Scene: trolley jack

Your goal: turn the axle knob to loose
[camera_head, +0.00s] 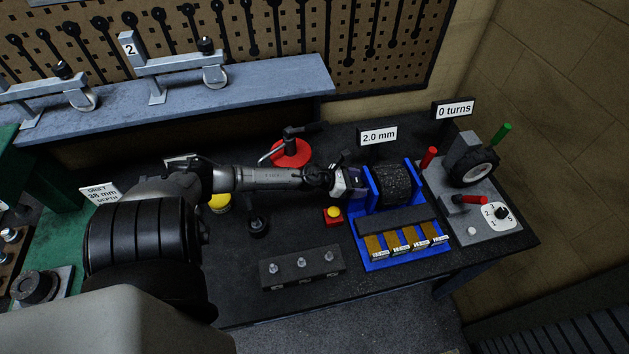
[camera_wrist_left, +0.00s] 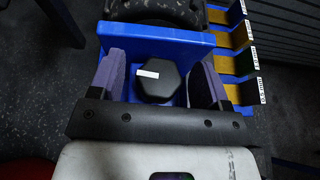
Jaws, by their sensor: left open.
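The axle knob (camera_wrist_left: 160,86) is a black many-sided knob with a white mark, on the end face of a blue stand (camera_wrist_left: 190,42). In the left wrist view it sits between the two purple-grey finger pads of my left gripper (camera_wrist_left: 162,65). The gripper is open around it, with a visible gap on the left and a smaller one on the right. In the head view my left gripper (camera_head: 354,185) reaches the left side of the blue stand (camera_head: 368,192), and the knob is hidden there. The stand carries a dark rough roller (camera_head: 393,184).
A sign reading 2.0 mm (camera_head: 378,136) stands behind the stand. Labelled yellow-brown strips (camera_head: 405,241) lie in its front. A grey unit with a wheel (camera_head: 474,167) stands at the right.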

